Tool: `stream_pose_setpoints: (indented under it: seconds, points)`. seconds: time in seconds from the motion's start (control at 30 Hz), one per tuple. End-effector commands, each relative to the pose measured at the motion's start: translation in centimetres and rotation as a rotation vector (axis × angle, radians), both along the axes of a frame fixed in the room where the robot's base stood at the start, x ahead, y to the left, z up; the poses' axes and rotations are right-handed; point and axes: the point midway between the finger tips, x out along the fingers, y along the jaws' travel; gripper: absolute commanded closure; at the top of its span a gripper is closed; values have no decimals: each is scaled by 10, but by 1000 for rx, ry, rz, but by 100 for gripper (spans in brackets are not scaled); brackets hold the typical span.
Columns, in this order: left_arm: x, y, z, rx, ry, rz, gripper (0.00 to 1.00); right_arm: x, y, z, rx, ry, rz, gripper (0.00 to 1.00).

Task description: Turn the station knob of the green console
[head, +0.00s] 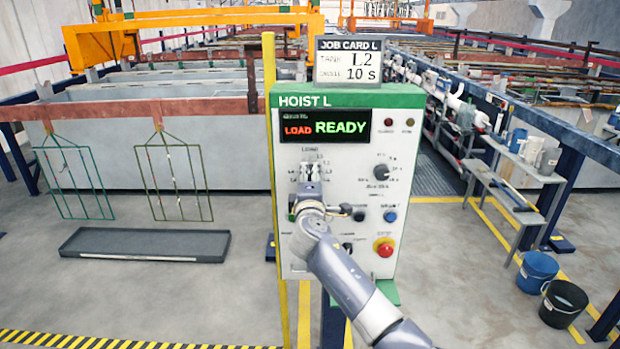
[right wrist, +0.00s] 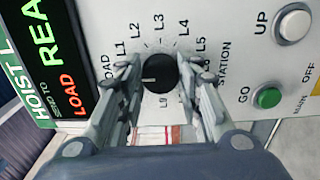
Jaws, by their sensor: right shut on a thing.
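The green-topped console (head: 345,100) stands upright in the middle of the head view. Its display (head: 325,126) reads LOAD in red and READY in green. The station knob (right wrist: 160,73) is black and round, ringed by the labels LOAD and L1 to L5. Its white mark points left in the right wrist view, toward LOAD. My right gripper (head: 310,172) is shut on the knob, one finger on each side of it, and hides the knob in the head view. My left gripper is not in view.
A job card (head: 347,60) on top reads L2 and 10 s. A second dial (head: 381,171), a blue button (head: 390,216) and a red stop button (head: 384,247) sit right of my arm. A green GO button (right wrist: 267,98) and a white UP button (right wrist: 292,24) are near the gripper.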

Motion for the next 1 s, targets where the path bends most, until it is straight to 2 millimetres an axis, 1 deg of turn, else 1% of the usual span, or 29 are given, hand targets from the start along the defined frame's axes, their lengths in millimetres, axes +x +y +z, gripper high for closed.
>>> stream_pose_setpoints:
  seconds: [0.2, 0.23, 0.27, 0.3, 0.33, 0.77, 0.87, 1.0]
  points:
    - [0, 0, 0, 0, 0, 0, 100, 0, 0, -1, -2, 1, -1, 91]
    - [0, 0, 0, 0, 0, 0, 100, 0, 0, -1, -2, 2, -1, 65]
    - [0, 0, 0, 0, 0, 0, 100, 0, 0, -1, -2, 1, -1, 58]
    - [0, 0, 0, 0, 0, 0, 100, 0, 0, -1, -1, 1, -1, 49]
    - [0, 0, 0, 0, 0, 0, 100, 0, 0, -1, -1, 1, -1, 47]
    - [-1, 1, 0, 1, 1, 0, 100, -3, 0, -1, 0, 0, 0, 47]
    - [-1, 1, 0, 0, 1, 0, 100, -9, 0, -1, 1, 0, 0, 47]
    - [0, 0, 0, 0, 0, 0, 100, -24, 0, -1, 2, 0, 1, 47]
